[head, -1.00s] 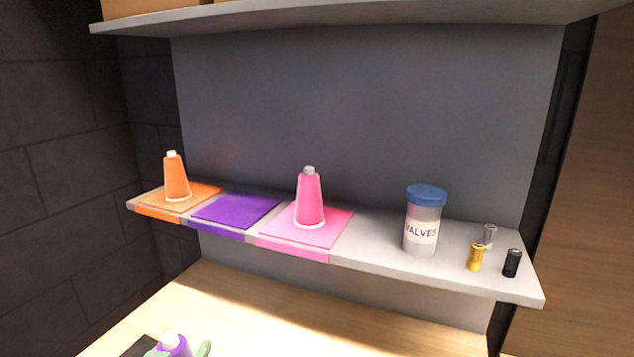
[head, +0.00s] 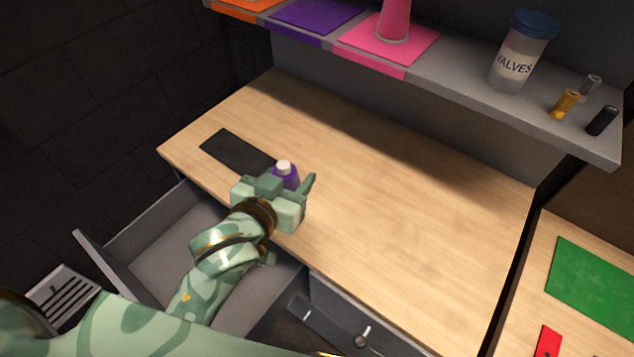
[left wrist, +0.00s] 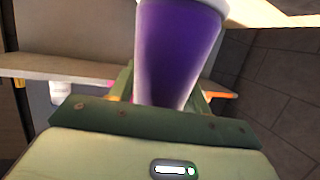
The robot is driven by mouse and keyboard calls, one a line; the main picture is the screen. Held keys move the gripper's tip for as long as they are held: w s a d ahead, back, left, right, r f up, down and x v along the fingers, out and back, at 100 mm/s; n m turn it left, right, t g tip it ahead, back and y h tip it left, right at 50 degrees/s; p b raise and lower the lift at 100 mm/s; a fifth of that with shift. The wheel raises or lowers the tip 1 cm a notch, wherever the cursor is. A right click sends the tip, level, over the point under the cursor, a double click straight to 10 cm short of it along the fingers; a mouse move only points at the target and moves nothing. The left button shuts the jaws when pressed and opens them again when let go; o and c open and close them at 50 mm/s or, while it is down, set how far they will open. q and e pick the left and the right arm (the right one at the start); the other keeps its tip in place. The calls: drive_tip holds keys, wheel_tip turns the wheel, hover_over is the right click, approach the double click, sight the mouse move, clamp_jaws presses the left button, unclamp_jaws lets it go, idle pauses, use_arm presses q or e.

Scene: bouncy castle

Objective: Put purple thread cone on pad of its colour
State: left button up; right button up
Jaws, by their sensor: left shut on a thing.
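The purple thread cone (head: 285,173) has a pale tip and stands up between the jaws of my left gripper (head: 290,190). It fills the middle of the left wrist view (left wrist: 172,50). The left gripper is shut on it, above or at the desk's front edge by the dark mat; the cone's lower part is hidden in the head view. The purple pad (head: 318,15) lies bare on the shelf, between the orange pad (head: 245,5) and the pink pad (head: 385,42). My right gripper is not in view.
A pink cone (head: 394,20) stands on the pink pad. A valves jar (head: 517,58) and several small batteries (head: 565,104) are at the shelf's right. The wooden desk (head: 400,190) is largely clear. An open drawer (head: 150,245) is below my left arm.

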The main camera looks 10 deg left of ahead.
use_arm(q)
drive_tip(key=s+d+m+h, duration=0.1)
drive_tip(key=d, duration=0.2)
drive_tip(key=d+f+h, duration=0.1)
drive_tip(key=d, duration=0.2)
drive_tip(key=s+d+m+h, duration=0.1)
drive_tip(key=d, duration=0.2)
drive_tip(key=shift+s+d+f+m+g, duration=0.15)
drive_tip(key=shift+s+f+m+g, duration=0.15)
drive_tip(key=shift+s+f+g, duration=0.1)
drive_tip(key=shift+h, duration=0.3)
drive_tip(key=w+f+b, duration=0.2)
drive_tip(key=w+f, duration=0.2)
drive_tip(key=w+a+f+b, duration=0.1)
drive_tip(key=w+f, duration=0.3)
drive_tip(key=w, duration=0.1)
drive_tip(key=w+a+f+b, duration=0.1)
drive_tip(key=w+f+b, duration=0.1)
drive_tip(key=w+f, duration=0.2)
drive_tip(key=shift+w+f+b, duration=0.3)
drive_tip(key=shift+w+f, duration=0.05)
drive_tip(key=shift+w, duration=0.1)
drive_tip(key=shift+r, duration=0.1)
drive_tip(key=o, duration=1.2)
